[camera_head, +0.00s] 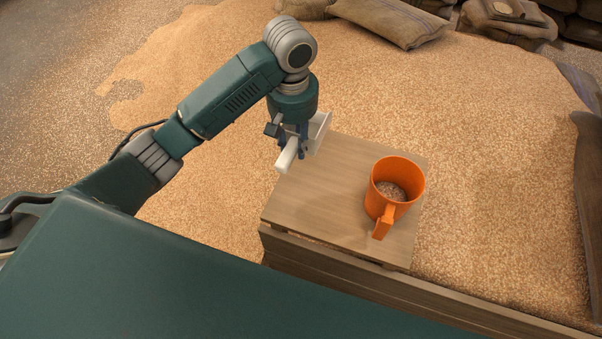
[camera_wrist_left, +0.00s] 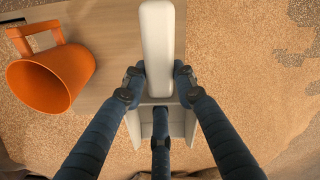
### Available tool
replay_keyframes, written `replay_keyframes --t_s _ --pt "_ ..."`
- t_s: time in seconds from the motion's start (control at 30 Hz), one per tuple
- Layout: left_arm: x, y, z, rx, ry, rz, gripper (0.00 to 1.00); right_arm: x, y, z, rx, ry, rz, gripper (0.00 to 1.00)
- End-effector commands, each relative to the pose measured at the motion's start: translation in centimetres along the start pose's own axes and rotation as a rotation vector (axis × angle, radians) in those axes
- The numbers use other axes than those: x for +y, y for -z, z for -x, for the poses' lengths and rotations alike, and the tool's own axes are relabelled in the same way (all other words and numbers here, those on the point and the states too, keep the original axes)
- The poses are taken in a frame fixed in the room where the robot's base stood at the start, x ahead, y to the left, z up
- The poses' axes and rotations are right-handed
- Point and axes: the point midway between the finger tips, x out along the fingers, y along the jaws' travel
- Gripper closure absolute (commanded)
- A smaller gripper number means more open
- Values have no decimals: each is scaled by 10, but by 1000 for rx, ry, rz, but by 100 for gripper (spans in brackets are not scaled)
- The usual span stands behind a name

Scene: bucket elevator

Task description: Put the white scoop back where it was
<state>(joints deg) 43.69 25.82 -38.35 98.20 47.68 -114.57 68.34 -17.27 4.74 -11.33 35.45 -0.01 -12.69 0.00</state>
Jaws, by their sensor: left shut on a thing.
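The white scoop is held in my left gripper (camera_head: 299,145). In the head view its pale handle (camera_head: 286,160) points toward the lower left and its pan (camera_head: 321,127) shows behind the fingers. In the left wrist view the handle (camera_wrist_left: 157,40) runs up the picture between the blue fingers of my left gripper (camera_wrist_left: 157,83), which are closed on it. The pan shows partly below, behind the fingers. The scoop is over the left part of the wooden board (camera_head: 325,190); whether it touches the board I cannot tell. My right gripper is not in view.
An orange mug (camera_head: 383,213) with grain inside stands on the right part of the board; it also shows in the left wrist view (camera_wrist_left: 40,88). Loose grain (camera_head: 480,130) surrounds the board. Filled sacks (camera_head: 392,20) lie at the back. The board's left part is bare.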

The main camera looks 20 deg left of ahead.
Motion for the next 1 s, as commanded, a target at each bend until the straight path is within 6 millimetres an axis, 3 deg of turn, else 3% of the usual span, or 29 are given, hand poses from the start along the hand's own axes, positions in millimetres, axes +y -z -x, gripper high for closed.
replay_keyframes --t_s 0.5,1.0 --pt "-3 -3 -127 -2 4 4 100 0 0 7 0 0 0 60" --pt "-4 -4 -189 0 2 4 100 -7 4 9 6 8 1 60"
